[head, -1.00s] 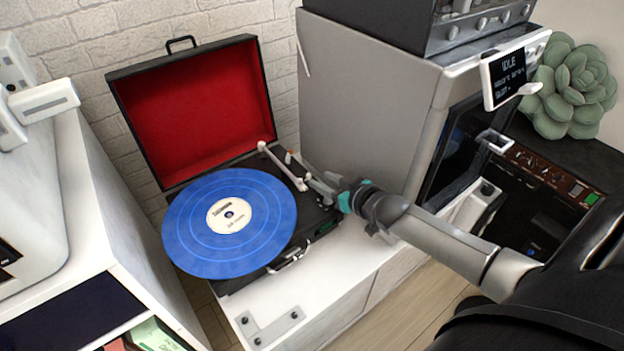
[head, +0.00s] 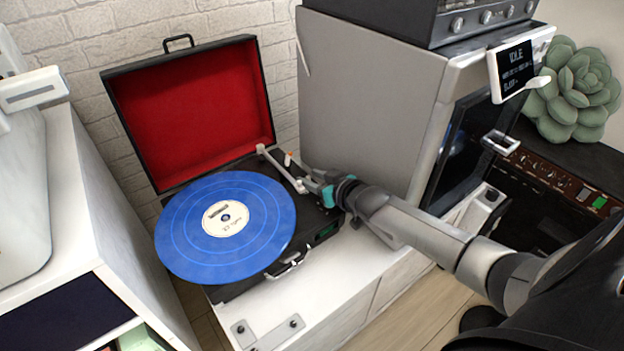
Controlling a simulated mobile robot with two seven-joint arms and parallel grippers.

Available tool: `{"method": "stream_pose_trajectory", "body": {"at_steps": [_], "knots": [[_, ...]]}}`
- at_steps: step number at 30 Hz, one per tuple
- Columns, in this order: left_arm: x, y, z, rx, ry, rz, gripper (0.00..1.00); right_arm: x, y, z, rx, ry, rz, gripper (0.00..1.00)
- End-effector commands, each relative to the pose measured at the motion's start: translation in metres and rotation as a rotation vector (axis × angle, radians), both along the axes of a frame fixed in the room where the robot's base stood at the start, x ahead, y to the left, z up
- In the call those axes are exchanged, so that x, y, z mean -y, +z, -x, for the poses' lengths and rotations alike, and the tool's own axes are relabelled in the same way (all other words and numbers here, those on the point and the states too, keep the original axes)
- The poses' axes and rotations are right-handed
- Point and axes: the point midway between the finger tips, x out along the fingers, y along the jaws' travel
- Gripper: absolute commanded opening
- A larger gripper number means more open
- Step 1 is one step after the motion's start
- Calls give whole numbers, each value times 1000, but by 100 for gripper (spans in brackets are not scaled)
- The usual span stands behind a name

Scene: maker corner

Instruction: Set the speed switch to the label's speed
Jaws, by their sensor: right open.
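A suitcase record player with a red-lined lid (head: 195,120) stands open on a white cabinet. A blue record (head: 180,240) with a cream label (head: 226,218) lies on it; the print on the label is too small to read. The white tonearm (head: 280,167) is at the deck's back right, off the record. My right gripper (head: 308,184) is open at the deck's right side, close to the tonearm. Its fingertips are small and partly hidden. My left gripper is not in view.
A large grey machine (head: 370,100) with a small screen (head: 516,68) reading IDLE stands right of the player. A green succulent (head: 575,90) is at the far right. A white unit (head: 120,220) stands at the left. The white cabinet top (head: 330,290) in front is mostly clear.

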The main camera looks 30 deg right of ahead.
Motion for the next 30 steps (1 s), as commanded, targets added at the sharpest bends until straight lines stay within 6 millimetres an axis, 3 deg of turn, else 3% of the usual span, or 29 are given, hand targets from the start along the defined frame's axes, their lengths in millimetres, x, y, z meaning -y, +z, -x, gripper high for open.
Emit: {"method": "stream_pose_trajectory", "body": {"at_steps": [8, 20, 30], "knots": [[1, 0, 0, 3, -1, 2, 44, 0, 0, 0, 0, 0, 0, 45], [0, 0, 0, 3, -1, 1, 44, 0, 0, 0, 0, 0, 0, 0], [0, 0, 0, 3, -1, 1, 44, 0, 0, 0, 0, 0, 0, 0]]}}
